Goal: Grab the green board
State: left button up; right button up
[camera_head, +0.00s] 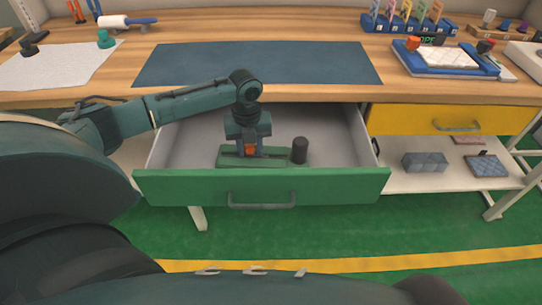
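The green board (229,160) lies flat inside the open drawer with the green front (170,185). A dark upright cylinder (299,151) stands at its right end, and a small orange-red part (250,151) shows near its middle. My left gripper (250,150) points down over the middle of the board, with its fingertips at the orange-red part. The fingers are small and partly merge with the board, so I cannot tell whether they grip anything. My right gripper is out of view.
The wooden worktop (310,30) overhangs the back of the drawer, with a dark mat (255,65) on it. A closed yellow drawer (430,120) is to the right, above a white shelf (400,180) with grey blocks (426,162). The drawer's right side is empty.

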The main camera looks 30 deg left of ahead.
pick_arm(q)
jog(key=shift+r, duration=0.1)
grip_shut()
